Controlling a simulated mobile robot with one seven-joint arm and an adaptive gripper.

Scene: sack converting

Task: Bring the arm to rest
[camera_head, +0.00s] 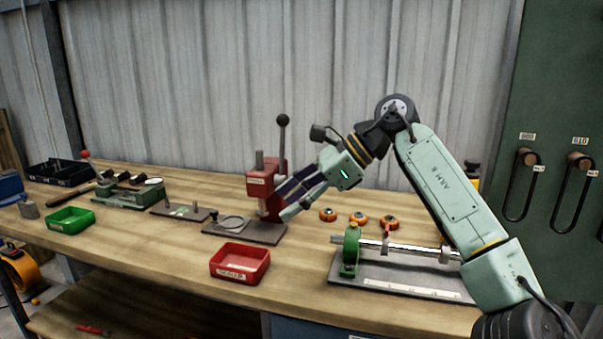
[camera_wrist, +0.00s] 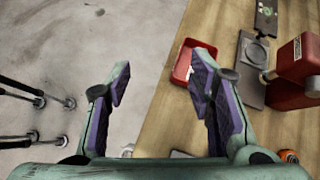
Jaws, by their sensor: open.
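My gripper (camera_head: 287,201) is raised above the wooden bench (camera_head: 130,245), in front of the red press. Its fingers point down to the left in the head view. In the wrist view my gripper (camera_wrist: 160,80) has its two purple-padded fingers wide apart with nothing between them. Below them the bench's front edge and the grey floor show. My arm is bent, with its elbow high on the right in the head view.
A red press (camera_head: 272,190) with a black-knobbed lever stands beside the gripper. A red tray (camera_head: 240,263) and a green tray (camera_head: 71,220) lie near the front edge. Orange rollers (camera_head: 359,219) and a green-ended shaft fixture (camera_head: 350,250) are under the arm. A dark green cabinet (camera_head: 560,80) stands right.

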